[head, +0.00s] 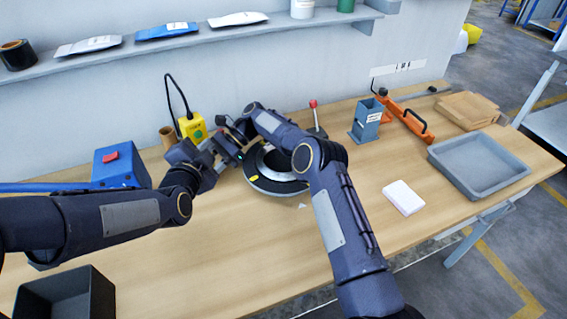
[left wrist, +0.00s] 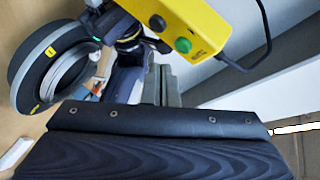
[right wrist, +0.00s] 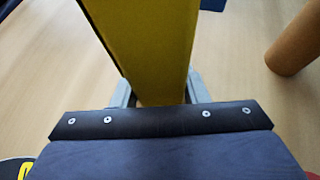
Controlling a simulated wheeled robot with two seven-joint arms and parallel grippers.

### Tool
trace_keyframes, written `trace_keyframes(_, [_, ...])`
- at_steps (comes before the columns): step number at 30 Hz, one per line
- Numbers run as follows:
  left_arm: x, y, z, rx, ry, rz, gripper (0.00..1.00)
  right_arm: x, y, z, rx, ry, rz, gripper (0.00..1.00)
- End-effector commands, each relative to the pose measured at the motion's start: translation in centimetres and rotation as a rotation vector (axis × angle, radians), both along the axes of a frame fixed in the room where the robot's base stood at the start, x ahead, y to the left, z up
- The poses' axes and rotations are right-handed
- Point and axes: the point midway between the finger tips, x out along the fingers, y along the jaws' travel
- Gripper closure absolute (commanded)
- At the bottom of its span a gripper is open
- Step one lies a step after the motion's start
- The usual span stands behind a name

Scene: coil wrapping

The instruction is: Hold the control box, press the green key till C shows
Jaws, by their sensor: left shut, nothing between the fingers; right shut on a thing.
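The yellow control box (head: 192,127) is held off the table near the wall, its black cable rising from it. In the left wrist view, the box (left wrist: 205,22) shows a green key (left wrist: 183,45) and a dark key (left wrist: 158,22). No letter is readable on it. My right gripper (right wrist: 158,92) is shut on the box, one finger on each side of its yellow body. My left gripper (head: 212,148) is shut and empty close to the box. In the left wrist view, its fingertips (left wrist: 160,72) appear just below the green key; contact cannot be made out.
A dark ring with a coil (head: 268,170) lies beneath my right arm. A brown cylinder (head: 168,136) stands behind the left gripper. A blue box with a red switch (head: 120,165) is at left. A grey tray (head: 480,163) and white block (head: 403,197) are at right; the front middle is clear.

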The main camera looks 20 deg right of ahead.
Motion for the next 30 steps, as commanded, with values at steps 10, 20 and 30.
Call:
trace_keyframes(10, [-3.5,-1.1,0.0,0.0,0.001,-0.003,1.0,0.0,0.0,0.1,0.001,-0.001,0.0,0.73])
trace_keyframes(20, [-4.5,-1.4,0.0,0.0,-0.001,0.001,1.0,0.0,0.0,0.1,0.001,-0.001,0.0,0.73])
trace_keyframes(30, [-4.5,-1.4,0.0,0.0,0.0,0.0,1.0,0.0,0.0,0.1,0.001,-0.001,0.0,0.73])
